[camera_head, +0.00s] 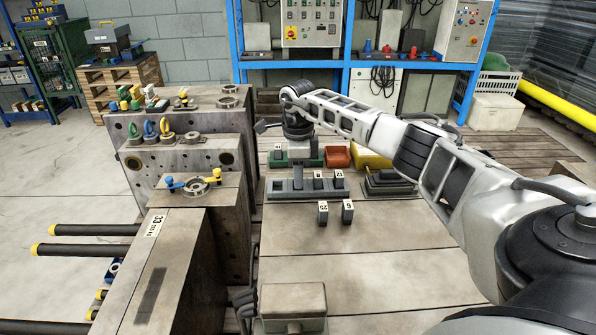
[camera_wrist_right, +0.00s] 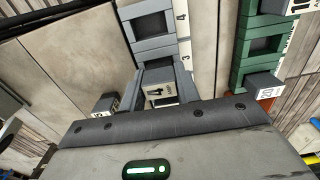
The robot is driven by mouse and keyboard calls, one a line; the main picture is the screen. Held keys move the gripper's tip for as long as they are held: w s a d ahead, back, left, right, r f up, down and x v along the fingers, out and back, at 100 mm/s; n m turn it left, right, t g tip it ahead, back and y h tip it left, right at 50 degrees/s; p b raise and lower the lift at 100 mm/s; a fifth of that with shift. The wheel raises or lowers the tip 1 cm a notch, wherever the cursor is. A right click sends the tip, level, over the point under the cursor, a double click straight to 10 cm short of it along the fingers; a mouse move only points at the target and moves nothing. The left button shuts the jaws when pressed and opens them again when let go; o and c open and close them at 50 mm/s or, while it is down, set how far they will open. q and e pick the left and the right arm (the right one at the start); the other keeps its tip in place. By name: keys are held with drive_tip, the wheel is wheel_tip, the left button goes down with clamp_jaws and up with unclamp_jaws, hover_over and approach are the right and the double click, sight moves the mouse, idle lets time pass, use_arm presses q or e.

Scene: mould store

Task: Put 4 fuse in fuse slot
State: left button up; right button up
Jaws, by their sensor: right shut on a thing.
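The grey fuse rack (camera_head: 306,194) stands on the bench in the head view. My right gripper (camera_head: 298,176) points down over its left part. In the right wrist view its jaws (camera_wrist_right: 161,88) are shut on a dark grey fuse with a pale label that seems to read 4 (camera_wrist_right: 158,93). The fuse is over or in the rack's near slot; its lower end is hidden, so I cannot tell how deep it sits. The rack (camera_wrist_right: 150,28) also shows there, with a strip marked 4 and 3. My left gripper is not in view.
Two loose fuses, marked 25 (camera_head: 323,213) and 6 (camera_head: 347,212), stand in front of the rack. Behind are a green rack (camera_head: 309,158), a red bin (camera_head: 337,156) and a yellow bin (camera_head: 370,160). A large steel mould (camera_head: 190,165) rises at left. The bench front is mostly clear.

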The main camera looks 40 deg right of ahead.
drive_tip(key=shift+f+b, duration=0.3)
drive_tip(key=shift+f, duration=0.25)
idle(0.4)
drive_tip(key=o, duration=1.1)
drive_tip(key=shift+c, duration=0.2)
drive_tip(key=c, duration=0.3)
drive_tip(key=shift+r, duration=0.25)
drive_tip(key=shift+r+p, duration=0.3)
drive_tip(key=shift+p, duration=0.2)
drive_tip(key=shift+c, duration=0.4)
drive_tip(key=shift+r, duration=0.3)
drive_tip(key=shift+r+p, duration=0.1)
drive_tip(key=shift+p, duration=0.25)
